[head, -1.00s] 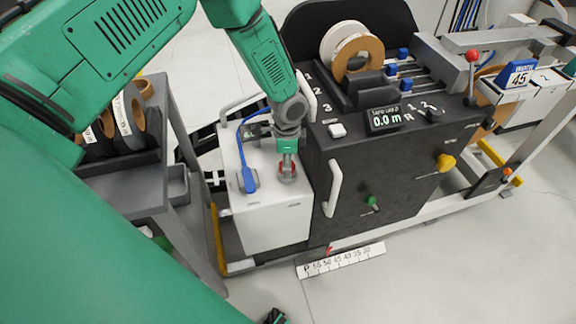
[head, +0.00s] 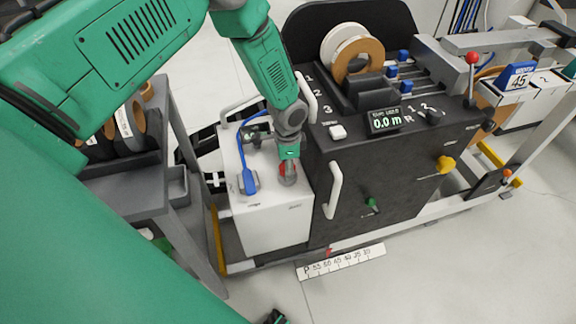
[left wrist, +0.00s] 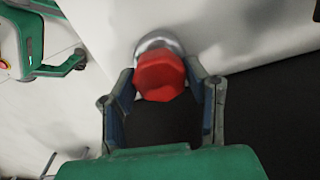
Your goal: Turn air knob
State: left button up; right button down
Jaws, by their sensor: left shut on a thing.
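The red air knob (left wrist: 161,76) sits on a round grey base (left wrist: 158,42) on the white cabinet. In the left wrist view my left gripper (left wrist: 164,82) has one finger on each side of the knob, closed against it. In the head view the left gripper (head: 288,174) points down onto the top of the white cabinet (head: 272,225), and it mostly covers the knob. My right gripper does not show clearly in any view.
A blue lever with a blue hose (head: 248,182) lies beside the knob on the cabinet. The black machine (head: 385,185) with a display (head: 384,119) and tape rolls stands to the right. A grey shelf (head: 120,195) with rolls stands at left.

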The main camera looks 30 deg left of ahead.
pick_arm(q)
jog(key=o, duration=1.2)
jog(key=shift+a, duration=0.1)
jog(key=shift+c, duration=0.2)
notch_tip(320, 180, up, 12)
jog(key=shift+f, duration=0.15)
jog(key=s+d+f+n+h, duration=0.1)
jog(key=s+d+f+n, duration=0.15)
jog(key=s+f, duration=0.45)
jog(key=s+d+f+n, duration=0.2)
jog(key=s+d+f, duration=0.1)
jog(key=s, duration=0.7)
jog(key=s+a+n+y, duration=0.1)
jog(key=s+n, duration=0.3)
jog(key=s, duration=0.9)
jog(key=shift+a+f+t, duration=0.2)
jog(key=shift+a+t, duration=0.1)
jog(key=shift+a, duration=0.25)
